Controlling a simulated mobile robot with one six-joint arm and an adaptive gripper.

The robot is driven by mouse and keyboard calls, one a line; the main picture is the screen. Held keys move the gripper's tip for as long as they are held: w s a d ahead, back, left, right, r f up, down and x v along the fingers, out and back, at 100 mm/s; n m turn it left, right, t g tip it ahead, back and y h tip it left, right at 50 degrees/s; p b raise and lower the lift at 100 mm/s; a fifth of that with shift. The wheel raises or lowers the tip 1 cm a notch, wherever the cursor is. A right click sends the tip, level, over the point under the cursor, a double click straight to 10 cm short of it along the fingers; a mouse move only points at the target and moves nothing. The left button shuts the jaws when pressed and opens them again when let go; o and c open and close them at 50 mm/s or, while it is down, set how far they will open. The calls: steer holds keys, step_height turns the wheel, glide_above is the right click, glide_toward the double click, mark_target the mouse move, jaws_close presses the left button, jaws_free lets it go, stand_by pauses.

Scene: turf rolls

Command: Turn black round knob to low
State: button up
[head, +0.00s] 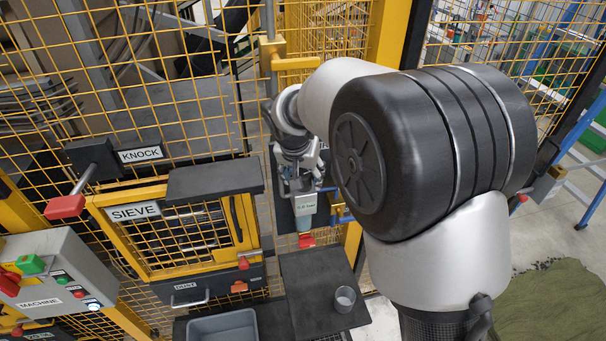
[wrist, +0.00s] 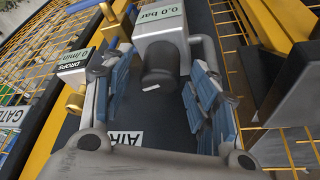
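The black round knob (wrist: 160,62) shows in the wrist view below a grey box (wrist: 165,22) whose display reads 0.0 bar. A small white mark is on the knob, and a sign reading AIR (wrist: 126,137) is on the dark panel near it. My gripper (wrist: 158,82) is open, with one blue-padded finger on each side of the knob. Gaps show between the fingers and the knob; contact is not visible. In the head view my gripper (head: 303,182) is at the panel by the yellow post, and the knob cannot be made out there.
A DROPS display (wrist: 76,60) stands left of the knob in the wrist view. Yellow mesh fencing surrounds the panel.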

steer(key=c, duration=1)
steer(key=shift+c, duration=0.2)
steer(key=shift+n, duration=0.3)
